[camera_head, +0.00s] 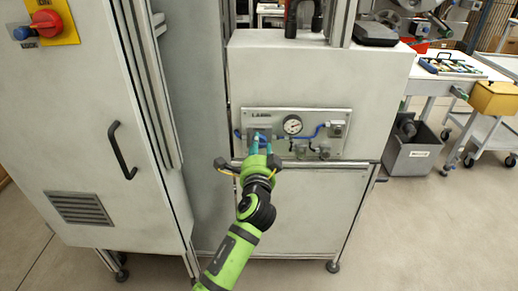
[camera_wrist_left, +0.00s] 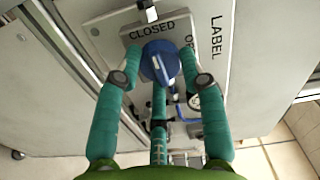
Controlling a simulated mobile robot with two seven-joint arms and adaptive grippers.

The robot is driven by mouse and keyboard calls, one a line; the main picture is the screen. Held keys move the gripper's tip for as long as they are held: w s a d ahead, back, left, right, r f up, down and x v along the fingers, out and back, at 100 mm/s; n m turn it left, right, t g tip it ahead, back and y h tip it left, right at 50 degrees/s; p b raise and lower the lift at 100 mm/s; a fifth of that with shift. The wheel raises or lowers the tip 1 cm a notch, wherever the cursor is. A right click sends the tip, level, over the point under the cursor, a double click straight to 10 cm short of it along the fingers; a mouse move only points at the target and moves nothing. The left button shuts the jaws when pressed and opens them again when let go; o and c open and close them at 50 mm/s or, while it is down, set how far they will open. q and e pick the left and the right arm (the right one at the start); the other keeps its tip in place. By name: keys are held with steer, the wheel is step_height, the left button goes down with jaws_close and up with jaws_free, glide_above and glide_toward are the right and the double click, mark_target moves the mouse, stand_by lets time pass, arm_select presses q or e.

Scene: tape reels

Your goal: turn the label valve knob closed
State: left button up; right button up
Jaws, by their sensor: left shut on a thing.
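The blue label valve knob (camera_wrist_left: 158,62) sits on a grey plate marked CLOSED (camera_wrist_left: 152,30) at the upper left, with a partly hidden word starting "OP" to the right. LABEL is printed further right. My left gripper (camera_wrist_left: 161,66) has its teal fingers around the knob and is shut on it. A small white mark shows on the knob's face, but I cannot tell its exact setting. In the head view my left gripper (camera_head: 262,143) reaches the left part of the valve panel (camera_head: 340,148) and hides most of the knob. My right gripper is out of view.
A round gauge (camera_head: 292,124) and blue hose (camera_head: 312,133) are right of my gripper on the panel. A cabinet with a black handle (camera_head: 122,150) and red switch (camera_head: 47,22) stands at left. A grey bin (camera_head: 410,155) stands at right. The floor in front is clear.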

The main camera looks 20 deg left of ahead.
arm_select(q)
steer(key=shift+r, duration=0.1)
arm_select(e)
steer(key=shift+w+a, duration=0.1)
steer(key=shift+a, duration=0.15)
arm_select(q)
steer(key=o, duration=1.1)
steer(key=shift+a, duration=0.1)
steer(key=shift+o, duration=0.2)
steer(key=v, duration=1.2)
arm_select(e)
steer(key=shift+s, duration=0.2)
